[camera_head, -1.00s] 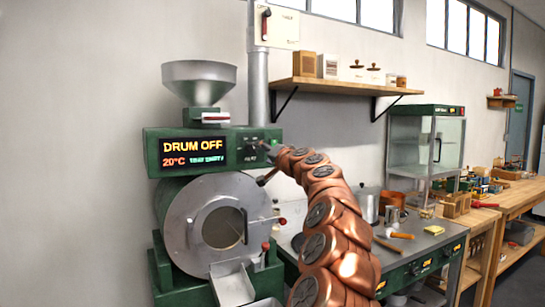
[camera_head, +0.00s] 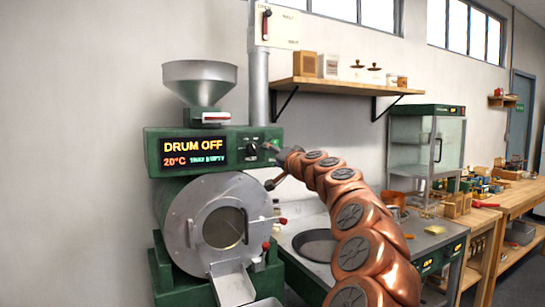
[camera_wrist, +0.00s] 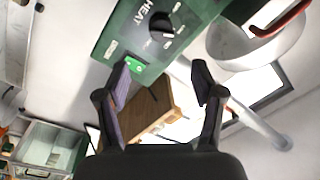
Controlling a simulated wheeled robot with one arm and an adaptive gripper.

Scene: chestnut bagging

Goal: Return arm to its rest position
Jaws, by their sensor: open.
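My copper-coloured arm rises from the bottom right of the head view. My gripper (camera_head: 269,153) is small there, at the right end of the roaster's control panel. In the wrist view my gripper (camera_wrist: 160,80) is open, with two dark fingers apart and nothing between them. The green panel with a black HEAT knob (camera_wrist: 161,27) lies beyond the fingertips. I cannot tell whether a finger touches the panel. The roaster (camera_head: 215,225) shows "DRUM OFF" and "20°C" on its display (camera_head: 194,152).
A wall shelf (camera_head: 345,87) with boxes and jars is above and right of my gripper. A metal counter (camera_head: 425,237) with a dark round pan (camera_head: 315,244) lies below my arm. A glass cabinet (camera_head: 428,145) stands to the right, before a wooden workbench (camera_head: 500,205).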

